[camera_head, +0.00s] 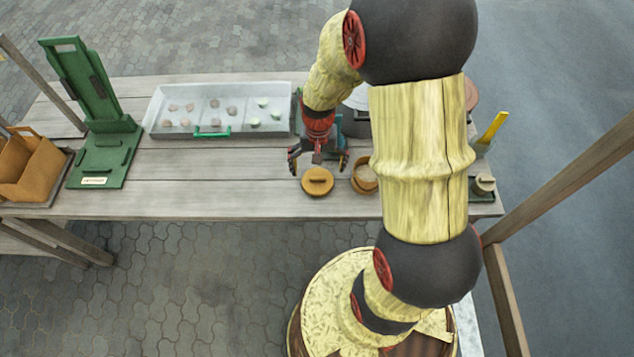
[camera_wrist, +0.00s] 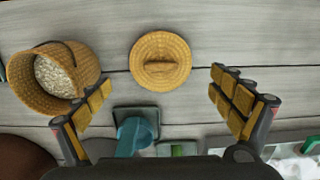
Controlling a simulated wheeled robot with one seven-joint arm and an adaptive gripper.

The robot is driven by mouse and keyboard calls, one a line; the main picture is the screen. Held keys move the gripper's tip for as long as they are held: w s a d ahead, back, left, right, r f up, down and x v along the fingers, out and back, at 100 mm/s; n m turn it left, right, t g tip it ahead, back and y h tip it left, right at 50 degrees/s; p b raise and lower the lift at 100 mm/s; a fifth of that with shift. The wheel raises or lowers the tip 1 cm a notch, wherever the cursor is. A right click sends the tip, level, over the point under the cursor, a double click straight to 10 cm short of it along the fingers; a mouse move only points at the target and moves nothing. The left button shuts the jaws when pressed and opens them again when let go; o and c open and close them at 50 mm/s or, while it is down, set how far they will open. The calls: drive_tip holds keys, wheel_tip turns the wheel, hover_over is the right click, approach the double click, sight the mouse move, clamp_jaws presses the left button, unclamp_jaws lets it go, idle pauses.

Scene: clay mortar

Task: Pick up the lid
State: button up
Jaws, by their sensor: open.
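The lid (camera_head: 317,181) is a round, woven, tan disc with a bar handle across its top. It lies flat on the wooden table. In the wrist view the lid (camera_wrist: 160,61) sits ahead of my fingers, between their lines and apart from both, with its handle in plain sight. My gripper (camera_head: 318,161) is open and empty, above the table and just behind the lid in the head view; it also shows in the wrist view (camera_wrist: 163,108). A woven basket (camera_wrist: 55,77) holding pale grains stands beside the lid; in the head view the basket (camera_head: 364,177) is partly hidden by my arm.
A tray (camera_head: 220,90) with several small pieces is at the back. A green stand (camera_head: 100,150) and a brown box (camera_head: 28,165) are at the left. A teal object (camera_wrist: 135,135) is near my fingers. Bare table lies left of the lid.

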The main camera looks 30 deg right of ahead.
sight(318, 177)
drive_tip(key=f+b, duration=0.1)
drive_tip(key=f, duration=0.1)
drive_tip(key=f+b, duration=0.1)
drive_tip(key=f, duration=0.2)
drive_tip(key=shift+s+a, duration=0.2)
drive_tip(key=shift+r, duration=0.1)
drive_tip(key=shift+c, duration=0.4)
drive_tip(key=c, duration=0.9)
